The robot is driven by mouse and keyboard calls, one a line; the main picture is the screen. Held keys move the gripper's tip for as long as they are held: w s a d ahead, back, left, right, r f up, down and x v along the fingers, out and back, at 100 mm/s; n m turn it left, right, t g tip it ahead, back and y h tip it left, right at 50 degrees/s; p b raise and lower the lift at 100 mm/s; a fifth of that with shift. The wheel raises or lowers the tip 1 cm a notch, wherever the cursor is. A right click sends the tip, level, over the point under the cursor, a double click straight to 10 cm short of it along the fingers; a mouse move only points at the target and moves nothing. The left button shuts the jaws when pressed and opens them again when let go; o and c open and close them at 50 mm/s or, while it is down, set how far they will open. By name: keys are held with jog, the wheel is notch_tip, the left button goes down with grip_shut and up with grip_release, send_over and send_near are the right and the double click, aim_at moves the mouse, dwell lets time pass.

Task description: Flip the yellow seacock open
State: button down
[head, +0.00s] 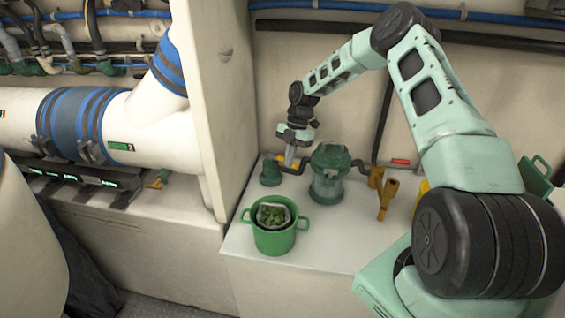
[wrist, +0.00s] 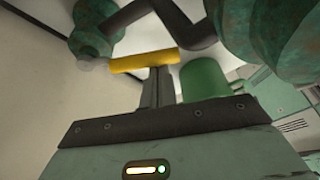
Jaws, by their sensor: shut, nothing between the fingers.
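The yellow seacock lever (wrist: 145,62) is a short bar crossing the wrist view just beyond my fingertips. Its left end is beside a worn green valve body (wrist: 95,28). In the head view a green valve body (head: 270,173) stands on the white shelf, left of the strainer; I cannot clearly make out the lever there. My gripper (head: 290,160) points down just right of this body. In the wrist view my gripper's fingers (wrist: 158,75) are together, with nothing between them. Their tips overlap the lever's near edge; I cannot tell whether they touch it.
A green strainer with a clear bowl (head: 328,175) stands close right of my gripper, with dark pipe beside it. A green pot (head: 273,238) with leafy contents sits in front. Yellow-brown fittings (head: 387,198) and a red handle (head: 400,161) are farther right. A pale partition (head: 215,90) rises left.

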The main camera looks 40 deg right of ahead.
jog(key=d+n, duration=0.1)
jog(key=n, duration=0.1)
jog(key=w+d+n+g+b, duration=0.1)
jog(key=d+n, duration=0.1)
jog(key=shift+w+d+f+h, duration=0.1)
jog(key=shift+w+d+h, duration=0.15)
jog(key=shift+h, duration=0.15)
jog(key=shift+w+d+b, duration=0.2)
jog(key=shift+d+b, duration=0.1)
jog(key=shift+d, duration=0.15)
